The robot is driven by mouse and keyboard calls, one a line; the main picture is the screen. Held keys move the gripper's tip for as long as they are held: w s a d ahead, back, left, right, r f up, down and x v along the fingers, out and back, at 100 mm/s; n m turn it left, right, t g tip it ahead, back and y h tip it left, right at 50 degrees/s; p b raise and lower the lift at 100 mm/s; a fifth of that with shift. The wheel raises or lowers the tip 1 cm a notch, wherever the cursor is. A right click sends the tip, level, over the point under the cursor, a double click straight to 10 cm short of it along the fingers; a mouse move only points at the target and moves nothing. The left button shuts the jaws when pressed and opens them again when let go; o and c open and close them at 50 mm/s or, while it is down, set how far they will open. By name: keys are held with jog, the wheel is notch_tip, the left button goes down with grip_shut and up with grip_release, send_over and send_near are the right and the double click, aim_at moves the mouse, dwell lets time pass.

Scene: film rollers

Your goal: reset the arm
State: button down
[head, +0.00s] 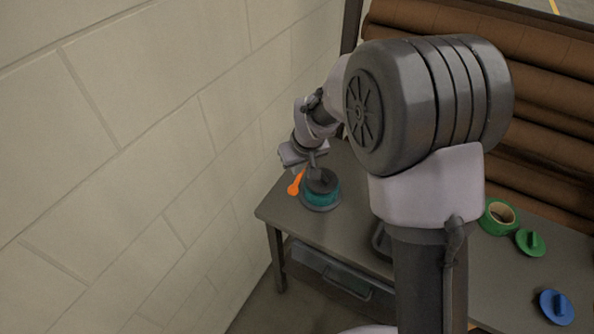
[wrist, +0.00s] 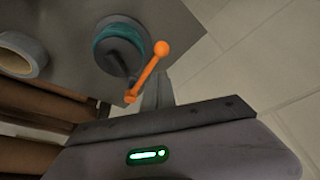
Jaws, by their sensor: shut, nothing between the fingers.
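My arm reaches over the far left end of the grey table (head: 281,211). My gripper (head: 317,163) is shut and empty, above and close to a teal ring on a dark round base with a dark knob (head: 320,194). In the wrist view, my gripper's fingers (wrist: 152,94) are together at the lower middle. The teal ring (wrist: 122,34) shows beyond them at the top. An orange rod with rounded ends (head: 296,184) is beside the teal ring; it crosses close to the fingertips in the wrist view (wrist: 147,72). I cannot tell whether they touch.
A pale block wall (head: 130,150) runs along the left. Brown rollers (head: 535,120) stand behind the table. A green ring (head: 489,221), a green disc (head: 531,243) and a blue disc (head: 556,307) lie at the right. A grey ring (wrist: 22,56) shows in the wrist view.

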jog(key=shift+r, duration=0.4)
jog(key=shift+r, duration=0.1)
jog(key=s+d+r+m+b, duration=0.25)
jog(key=s+d+r, duration=0.45)
jog(key=r, duration=0.4)
jog(key=s+d+r+m, duration=0.1)
jog(key=s+m, duration=0.1)
jog(key=s, duration=0.5)
jog(key=s+d+r+m+t, duration=0.1)
jog(key=s+d+r+m, duration=0.1)
jog(key=s, duration=0.5)
jog(key=s+d+r+m+t, duration=0.1)
jog(key=s+d+m, duration=0.1)
jog(key=s, duration=0.6)
jog(key=shift+r+m+b, duration=0.2)
jog(key=shift+m+b, duration=0.1)
jog(key=shift+m, duration=0.25)
